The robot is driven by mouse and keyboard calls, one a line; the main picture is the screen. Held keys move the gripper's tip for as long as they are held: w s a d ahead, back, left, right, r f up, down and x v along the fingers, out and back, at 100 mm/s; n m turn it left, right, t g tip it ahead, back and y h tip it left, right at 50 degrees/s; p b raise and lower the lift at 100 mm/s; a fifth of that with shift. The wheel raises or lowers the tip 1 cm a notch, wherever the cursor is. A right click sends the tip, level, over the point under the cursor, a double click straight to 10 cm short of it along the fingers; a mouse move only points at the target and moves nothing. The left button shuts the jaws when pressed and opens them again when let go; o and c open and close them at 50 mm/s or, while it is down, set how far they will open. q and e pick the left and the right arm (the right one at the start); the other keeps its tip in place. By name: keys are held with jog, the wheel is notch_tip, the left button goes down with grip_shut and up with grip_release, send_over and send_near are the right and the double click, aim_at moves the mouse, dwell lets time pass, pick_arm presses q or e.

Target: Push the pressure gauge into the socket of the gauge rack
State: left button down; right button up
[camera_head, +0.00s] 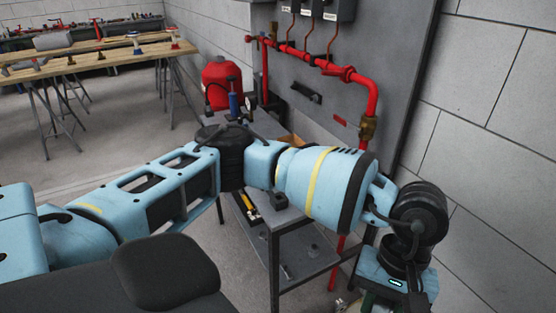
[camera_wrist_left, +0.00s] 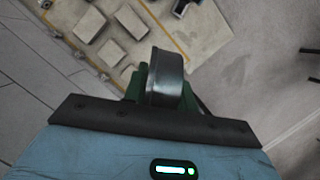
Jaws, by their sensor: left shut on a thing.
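My left gripper (camera_wrist_left: 160,92) shows green fingers in the left wrist view, shut on the pressure gauge (camera_wrist_left: 166,76). The gauge is a dark grey round case seen edge-on; its dial face and stem are hidden. Beyond it lies a beige board (camera_wrist_left: 206,40) with several pale rectangular blocks and small fittings along its left edge. I cannot tell whether this is the gauge rack, and no socket is clear. The gauge is apart from the blocks in the picture. In the head view my left arm reaches across to the lower right, where the gripper is mostly cut off. My right gripper is not in view.
A grey metal cart (camera_head: 300,240) stands behind my left arm. Red pipe (camera_head: 372,98) runs along the grey wall panel, with a red tank (camera_head: 221,82) nearby. Wooden workbenches (camera_head: 90,62) stand at the back left. Open floor lies between the benches and my arm.

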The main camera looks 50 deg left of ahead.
pick_arm(q)
jog(key=w+a+r+n+t+p, duration=0.1)
jog(key=w+a+n+t, duration=0.2)
jog(key=w+a+n, duration=0.7)
jog(key=w+a+r+n+t+p, duration=0.1)
jog(key=w+a+n+t, duration=0.45)
jog(key=n, duration=0.95)
jog(key=a+r+n+g+y, duration=0.1)
jog(key=a+n+g+y, duration=0.1)
jog(key=a+n, duration=0.9)
jog(key=a+r+n+g+y+p, duration=0.1)
jog(key=a+n+g+y, duration=0.1)
jog(key=a+n, duration=0.9)
jog(key=shift+w+a+r, duration=0.15)
jog(key=shift+a+r, duration=0.1)
jog(key=shift+a, duration=0.7)
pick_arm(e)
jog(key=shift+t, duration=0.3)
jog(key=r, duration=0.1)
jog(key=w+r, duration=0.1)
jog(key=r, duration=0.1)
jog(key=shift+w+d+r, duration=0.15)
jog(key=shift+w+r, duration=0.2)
pick_arm(q)
jog(key=shift+f, duration=0.15)
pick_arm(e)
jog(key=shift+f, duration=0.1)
